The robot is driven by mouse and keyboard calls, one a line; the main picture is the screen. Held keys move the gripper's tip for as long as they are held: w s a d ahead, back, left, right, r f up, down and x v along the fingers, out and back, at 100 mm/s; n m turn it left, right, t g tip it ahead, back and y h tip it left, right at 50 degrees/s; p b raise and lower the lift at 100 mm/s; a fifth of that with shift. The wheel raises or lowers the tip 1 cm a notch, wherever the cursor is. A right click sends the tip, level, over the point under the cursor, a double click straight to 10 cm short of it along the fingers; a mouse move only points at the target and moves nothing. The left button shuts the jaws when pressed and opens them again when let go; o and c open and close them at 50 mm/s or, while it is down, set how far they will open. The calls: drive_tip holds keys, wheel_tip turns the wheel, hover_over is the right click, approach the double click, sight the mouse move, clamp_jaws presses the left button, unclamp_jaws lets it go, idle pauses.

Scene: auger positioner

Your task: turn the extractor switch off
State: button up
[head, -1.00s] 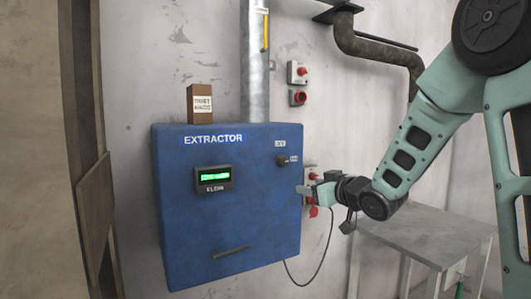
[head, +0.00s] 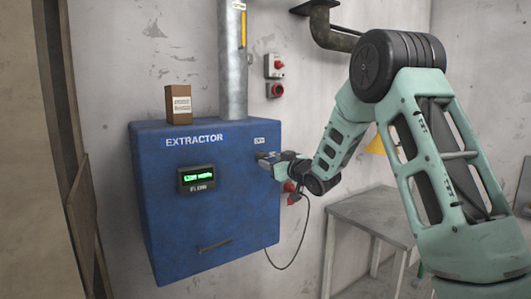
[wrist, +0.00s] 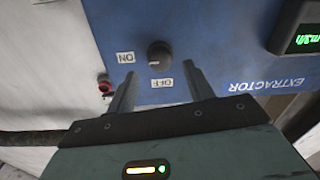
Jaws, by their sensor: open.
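The extractor switch is a dark round knob (wrist: 159,54) on the blue extractor box (head: 160,225). In the wrist view an ON label (wrist: 125,57) is beside it and an OFF label (wrist: 162,83) is below it. A pale mark shows on the knob's left side; I cannot tell for certain which label it points to. My gripper (wrist: 161,80) is open and empty. Its two fingers reach toward the knob, one to each side, with tips apart from it. In the head view my gripper (head: 268,159) is at the box's right edge and mostly hides the knob.
A lit green display (head: 197,178) is on the box front, above a handle (head: 213,246). A small brown box (head: 179,105) and a metal pipe (head: 232,60) stand on top. Red buttons (head: 274,66) are on the wall at right. A grey table (head: 375,215) stands below my arm.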

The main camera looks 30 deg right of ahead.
sight(264, 158)
drive_tip(key=shift+w+a+p, duration=0.2)
drive_tip(key=shift+w+p, duration=0.5)
drive_tip(key=shift+w, duration=1.5)
drive_tip(key=c, duration=0.9)
